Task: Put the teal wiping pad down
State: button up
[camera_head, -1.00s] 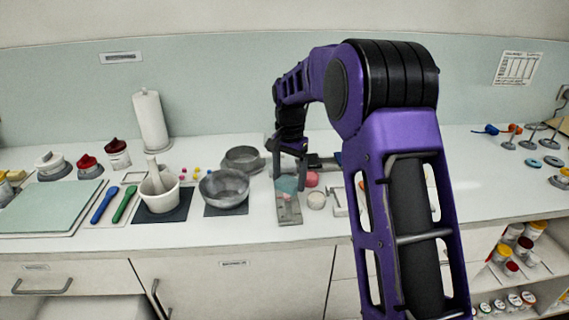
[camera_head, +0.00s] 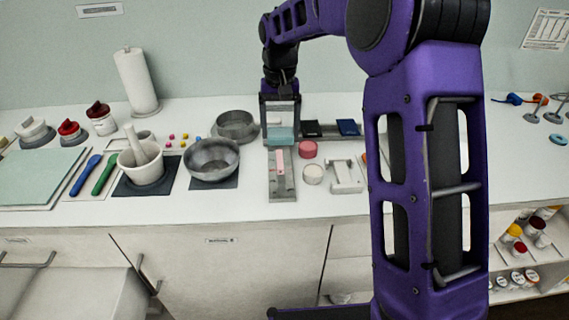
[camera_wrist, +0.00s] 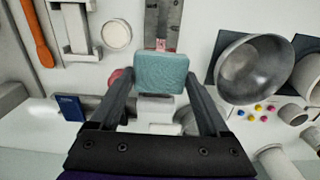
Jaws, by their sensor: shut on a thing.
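The teal wiping pad (camera_head: 281,136) is a small block held between the fingertips of my gripper (camera_head: 280,118). In the wrist view the pad (camera_wrist: 161,73) sits between both fingers, squarely across them. A white block (camera_wrist: 155,108) shows behind the pad in the wrist view.
A red jar (camera_head: 308,149), a white round pot (camera_head: 313,173) and a white stand (camera_head: 346,176) are right of the tray. A metal bowl (camera_head: 212,160) is left, with a grey dish (camera_head: 237,126) behind. Dark and blue blocks (camera_head: 347,127) are at the back right. The front counter strip is clear.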

aim_at(281, 169)
notch_tip(281, 169, down, 10)
jog(key=shift+r+b, duration=0.1)
jog(key=shift+b, duration=0.2)
jog(key=shift+f, duration=0.2)
jog(key=o, duration=1)
jog(key=shift+o, duration=0.2)
jog(key=shift+r, duration=0.15)
notch_tip(281, 169, up, 12)
jog(key=shift+r+p, duration=0.1)
jog(key=shift+p, duration=0.4)
